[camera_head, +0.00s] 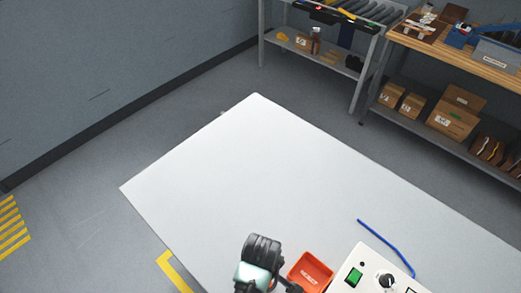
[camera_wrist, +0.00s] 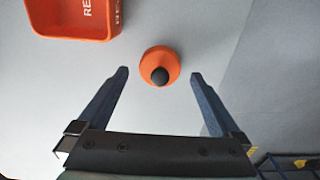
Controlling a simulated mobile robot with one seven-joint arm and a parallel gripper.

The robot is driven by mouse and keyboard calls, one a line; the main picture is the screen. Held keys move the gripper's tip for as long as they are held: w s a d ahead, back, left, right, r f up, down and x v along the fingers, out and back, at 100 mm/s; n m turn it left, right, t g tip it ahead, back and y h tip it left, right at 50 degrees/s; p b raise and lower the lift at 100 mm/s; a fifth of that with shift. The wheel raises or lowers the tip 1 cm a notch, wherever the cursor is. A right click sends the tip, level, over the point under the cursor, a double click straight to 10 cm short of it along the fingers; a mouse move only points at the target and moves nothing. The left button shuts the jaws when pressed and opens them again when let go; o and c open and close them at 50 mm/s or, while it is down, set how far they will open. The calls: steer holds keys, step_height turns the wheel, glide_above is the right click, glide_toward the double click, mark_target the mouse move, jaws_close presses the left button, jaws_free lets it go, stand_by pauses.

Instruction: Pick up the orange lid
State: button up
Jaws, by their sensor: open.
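The orange lid (camera_wrist: 148,57) is a small round disc with a black knob on top, seen in the wrist view on the pale table surface. My gripper (camera_wrist: 159,74) is open, with one finger to the left of the lid and one to the right. The lid lies between and slightly beyond the fingertips, with a gap on each side. Nothing is held. I cannot tell how high the fingers are above the table. In the head view my arm is at the bottom centre, and the lid cannot be seen there.
An orange-red tray (camera_head: 296,274) with white lettering stands beside my arm; it also shows in the wrist view (camera_wrist: 75,35). A white control box (camera_head: 365,257) with a green button and knob is right of it. A blue cable (camera_head: 385,238) lies behind. The white table (camera_head: 235,155) is otherwise clear.

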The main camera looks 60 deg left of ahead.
steer(key=shift+f, duration=1.45)
steer(key=shift+c, duration=0.2)
steer(key=c, duration=1.2)
steer(key=shift+a, duration=0.1)
steer(key=shift+c, duration=0.2)
